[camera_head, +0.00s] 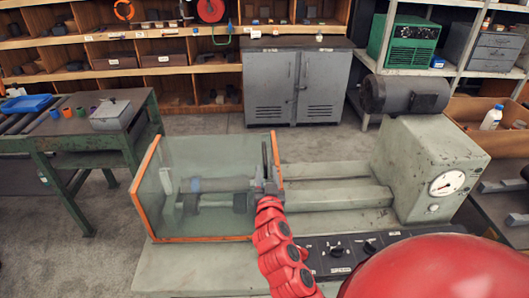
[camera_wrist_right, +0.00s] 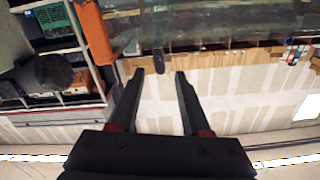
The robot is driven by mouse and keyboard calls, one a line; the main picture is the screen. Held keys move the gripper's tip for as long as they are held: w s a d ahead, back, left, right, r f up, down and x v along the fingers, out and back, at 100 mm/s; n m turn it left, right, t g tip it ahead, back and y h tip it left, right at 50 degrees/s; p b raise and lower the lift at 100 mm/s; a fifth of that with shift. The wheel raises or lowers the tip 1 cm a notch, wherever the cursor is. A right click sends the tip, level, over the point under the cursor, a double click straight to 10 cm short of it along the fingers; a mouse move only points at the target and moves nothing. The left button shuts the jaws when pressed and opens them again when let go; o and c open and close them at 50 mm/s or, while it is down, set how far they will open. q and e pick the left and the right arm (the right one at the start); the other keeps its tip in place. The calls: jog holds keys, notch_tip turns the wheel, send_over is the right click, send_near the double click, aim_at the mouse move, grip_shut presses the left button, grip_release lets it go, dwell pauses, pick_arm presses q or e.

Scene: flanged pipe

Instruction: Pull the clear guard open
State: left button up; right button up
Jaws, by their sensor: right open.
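The clear guard (camera_head: 208,165) is a see-through panel with orange edges around the grey machine's left end; a grey shaft-like part (camera_head: 215,185) shows through it. My right gripper (camera_head: 267,187) is at the guard's right side, beside its orange right edge. In the right wrist view, my right gripper (camera_wrist_right: 160,74) is open and nothing is between its fingers. A dark, rounded bar end (camera_wrist_right: 158,62) shows just past the fingertips, apparently the guard's handle. The orange edge (camera_wrist_right: 93,30) is left of the fingers. Whether anything touches is unclear. My left gripper is out of view.
The grey machine (camera_head: 430,160) has a gauge (camera_head: 447,183) on its right housing and a control panel (camera_head: 345,252) in front. A green table (camera_head: 75,140) with small parts stands left. A grey cabinet (camera_head: 298,85) and shelves stand behind, across open floor.

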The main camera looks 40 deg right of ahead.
aim_at(265, 152)
jog(key=p+x, duration=0.2)
jog(key=x, duration=0.7)
jog(key=shift+w+a+p, duration=0.1)
jog(key=shift+p, duration=0.3)
grip_shut()
dwell(1.0)
